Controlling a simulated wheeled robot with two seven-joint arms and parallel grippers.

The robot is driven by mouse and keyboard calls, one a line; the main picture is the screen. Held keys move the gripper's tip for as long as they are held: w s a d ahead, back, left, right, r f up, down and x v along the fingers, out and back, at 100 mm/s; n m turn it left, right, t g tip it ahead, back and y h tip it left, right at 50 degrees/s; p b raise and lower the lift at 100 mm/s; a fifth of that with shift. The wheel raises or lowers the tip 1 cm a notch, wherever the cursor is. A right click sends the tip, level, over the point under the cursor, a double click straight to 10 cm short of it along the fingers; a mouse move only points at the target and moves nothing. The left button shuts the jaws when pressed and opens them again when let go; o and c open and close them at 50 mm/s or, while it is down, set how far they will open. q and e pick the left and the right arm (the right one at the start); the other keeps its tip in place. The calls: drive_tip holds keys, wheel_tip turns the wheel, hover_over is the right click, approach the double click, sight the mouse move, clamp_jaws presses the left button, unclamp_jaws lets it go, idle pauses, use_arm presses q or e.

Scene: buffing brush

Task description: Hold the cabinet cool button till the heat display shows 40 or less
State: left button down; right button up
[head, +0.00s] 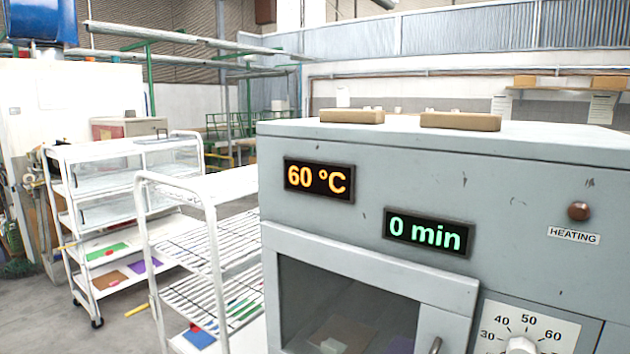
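The grey cabinet (400,165) fills the right half of the head view, close to me. Its heat display (319,179) reads 60 °C in orange. A second display (428,233) reads 0 min in green. A brown round knob or lamp (578,211) sits at the upper right above a HEATING label (573,235). A white dial (521,345) with numbers 30 to 60 shows at the bottom edge, partly cut off. No button marked cool shows in this view. Neither of my grippers is in view.
The cabinet's windowed door (345,300) has a handle (436,345) at its right. Two brown blocks (460,121) lie on the cabinet top. White wheeled racks (205,215) stand to the left.

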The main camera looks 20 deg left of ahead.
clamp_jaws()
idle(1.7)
